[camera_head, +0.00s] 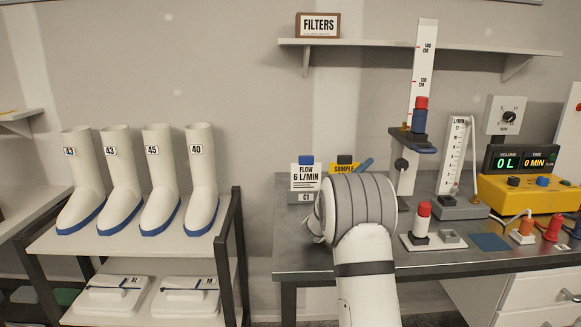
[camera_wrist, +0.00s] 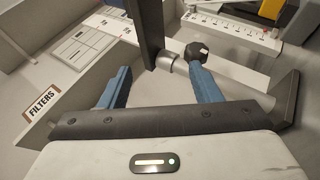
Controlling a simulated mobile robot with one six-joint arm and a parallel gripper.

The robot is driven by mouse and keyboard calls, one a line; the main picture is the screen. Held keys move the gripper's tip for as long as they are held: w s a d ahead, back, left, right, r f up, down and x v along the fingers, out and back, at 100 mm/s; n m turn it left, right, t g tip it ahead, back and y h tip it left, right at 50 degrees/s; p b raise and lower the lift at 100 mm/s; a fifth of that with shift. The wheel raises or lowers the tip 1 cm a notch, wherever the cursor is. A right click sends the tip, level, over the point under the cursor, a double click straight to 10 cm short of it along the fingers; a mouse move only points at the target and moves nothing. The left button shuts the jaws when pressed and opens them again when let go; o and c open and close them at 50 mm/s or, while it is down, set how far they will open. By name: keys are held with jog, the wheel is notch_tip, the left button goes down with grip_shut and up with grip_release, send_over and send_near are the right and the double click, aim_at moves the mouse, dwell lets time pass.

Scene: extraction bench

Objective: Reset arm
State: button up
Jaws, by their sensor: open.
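My arm rises from the lower middle of the head view, in front of the bench, and its grey wrist joint is bent over the bench's left part. My gripper is mostly hidden behind that joint; one blue finger (camera_head: 365,165) shows above it. In the wrist view my gripper (camera_wrist: 158,62) has its two blue fingers spread wide apart, with nothing held between them. A dark upright post (camera_wrist: 149,30) and a black knob (camera_wrist: 196,50) show beyond the fingers; I cannot tell their exact distance.
The metal bench (camera_head: 300,262) carries a height stand (camera_head: 423,65), a flow gauge (camera_head: 452,160), a yellow meter (camera_head: 525,190) and a flow card (camera_head: 306,182). A wall shelf (camera_head: 450,47) with a FILTERS box (camera_head: 318,25) is above. A rack (camera_head: 130,243) with white boots stands left.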

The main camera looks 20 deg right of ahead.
jog(key=s+a+m+g+y+p, duration=0.25)
jog(key=s+y, duration=0.25)
jog(key=s, duration=0.5)
jog(key=s+a+m+g+y+p, duration=0.1)
jog(key=s+a+g+y+p, duration=0.25)
jog(key=s+y, duration=0.45)
jog(key=s+a+f+m+t+y+p, duration=0.1)
jog(key=s+a+y+p, duration=0.1)
jog(key=s+a+y, duration=0.3)
jog(key=s+a+f+m+t+y+p, duration=0.1)
jog(key=s+a+y, duration=0.4)
jog(key=s+a, duration=0.6)
jog(key=a+t+p, duration=0.1)
jog(key=a+p, duration=0.1)
jog(key=a, duration=0.4)
jog(key=shift+s+a+f+y, duration=0.4)
